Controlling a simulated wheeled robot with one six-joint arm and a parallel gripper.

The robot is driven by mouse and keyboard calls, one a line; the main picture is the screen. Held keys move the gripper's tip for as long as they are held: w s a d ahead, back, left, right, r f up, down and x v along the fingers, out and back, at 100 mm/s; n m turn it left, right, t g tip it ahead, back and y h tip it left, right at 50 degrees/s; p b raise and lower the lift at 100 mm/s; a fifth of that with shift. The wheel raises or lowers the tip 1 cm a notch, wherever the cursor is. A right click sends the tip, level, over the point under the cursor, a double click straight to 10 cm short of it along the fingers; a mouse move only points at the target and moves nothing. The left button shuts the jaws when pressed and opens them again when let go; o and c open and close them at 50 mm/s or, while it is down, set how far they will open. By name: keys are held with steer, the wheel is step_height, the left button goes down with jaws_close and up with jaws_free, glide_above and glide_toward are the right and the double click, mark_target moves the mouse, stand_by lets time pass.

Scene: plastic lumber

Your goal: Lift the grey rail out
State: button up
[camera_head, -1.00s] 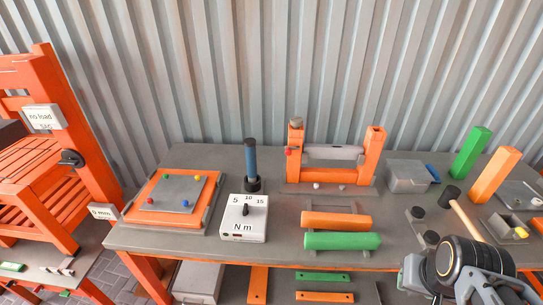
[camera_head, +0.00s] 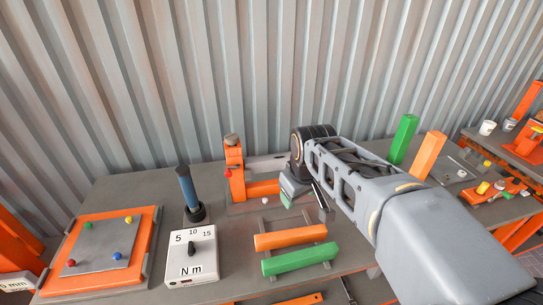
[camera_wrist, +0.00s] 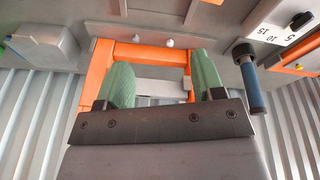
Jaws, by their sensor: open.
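The grey rail (camera_head: 265,164) spans the upper part of an orange frame (camera_head: 236,170) at the back of the bench. My arm hides its right end and the right post in the head view. In the wrist view the rail (camera_wrist: 160,88) lies across the frame (camera_wrist: 97,72), seen upside down. My gripper (camera_wrist: 165,82) is open, with its green fingertips apart and the rail's middle showing between them. I cannot tell whether they reach around the rail. In the head view my gripper (camera_head: 304,198) is at the frame's right side, partly hidden by my wrist.
A blue-handled tool (camera_head: 188,190) stands upright left of the frame, behind a white N m box (camera_head: 190,258). Orange (camera_head: 290,238) and green (camera_head: 300,259) bars lie in front. A green post (camera_head: 403,138) and orange post (camera_head: 428,155) stand right. A corrugated wall (camera_head: 250,70) is close behind.

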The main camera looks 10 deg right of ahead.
steer(key=w+r+n+g+p, duration=0.1)
steer(key=w+r+n+p, duration=0.1)
steer(key=w+r+n, duration=0.3)
steer(key=w+r+n+p, duration=0.1)
steer(key=w+r+n, duration=0.15)
steer(key=w, duration=0.55)
steer(key=n+g+p, duration=0.2)
steer(key=n+p, duration=0.1)
steer(key=n, duration=0.4)
glide_above(276, 157)
step_height(276, 157, down, 7)
steer(key=shift+a+r, duration=0.1)
steer(key=shift+a, duration=0.05)
steer(key=shift+s+f+p, duration=0.1)
steer(key=shift+f+p, duration=0.65)
steer(key=shift+f, duration=2.1)
steer(key=shift+c, duration=0.3)
jaws_close()
steer(key=shift+r, duration=0.1)
